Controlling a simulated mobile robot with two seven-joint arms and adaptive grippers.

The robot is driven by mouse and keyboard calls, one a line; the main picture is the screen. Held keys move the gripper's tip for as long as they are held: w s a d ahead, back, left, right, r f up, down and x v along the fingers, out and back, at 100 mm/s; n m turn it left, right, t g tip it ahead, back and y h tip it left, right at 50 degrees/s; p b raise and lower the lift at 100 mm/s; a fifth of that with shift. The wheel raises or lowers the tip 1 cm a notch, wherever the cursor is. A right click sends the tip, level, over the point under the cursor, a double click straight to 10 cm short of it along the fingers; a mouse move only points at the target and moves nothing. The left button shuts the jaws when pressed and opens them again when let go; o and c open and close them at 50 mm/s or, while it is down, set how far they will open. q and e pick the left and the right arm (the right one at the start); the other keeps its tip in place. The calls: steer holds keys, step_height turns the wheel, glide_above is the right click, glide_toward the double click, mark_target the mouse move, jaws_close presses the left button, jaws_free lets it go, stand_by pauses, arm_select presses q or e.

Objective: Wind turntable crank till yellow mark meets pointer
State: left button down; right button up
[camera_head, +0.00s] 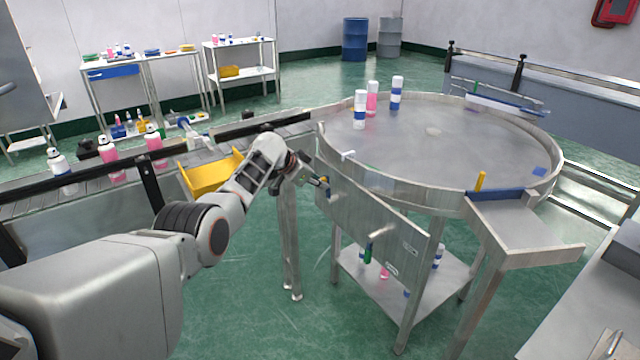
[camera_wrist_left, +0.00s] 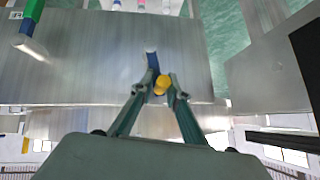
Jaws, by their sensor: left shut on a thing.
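My left gripper (camera_head: 317,184) is at the side panel (camera_head: 375,215) below the rim. In the left wrist view my left gripper (camera_wrist_left: 160,92) is shut on a small blue handle (camera_wrist_left: 152,66) with a yellow knob (camera_wrist_left: 162,84), at the panel.
Several pink and blue-banded cans stand on the turntable's far left, including a pink can (camera_head: 371,99). A conveyor (camera_head: 85,200) with cans runs at left, beside a yellow bin (camera_head: 210,175). A metal outfeed shelf (camera_head: 525,220) juts out at right.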

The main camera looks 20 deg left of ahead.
arm_select(q)
steer(key=shift+s+d+f, duration=0.1)
steer(key=shift+s+d, duration=0.05)
steer(key=shift+d, duration=0.1)
steer(key=c, duration=2)
jaws_free()
steer(key=shift+c, duration=0.2)
steer(key=shift+f, duration=0.1)
steer(key=shift+a+r, duration=0.1)
steer(key=shift+r, duration=0.1)
steer(key=shift+s+a+r, duration=0.1)
steer(key=shift+r, duration=0.05)
steer(key=v, duration=1.1)
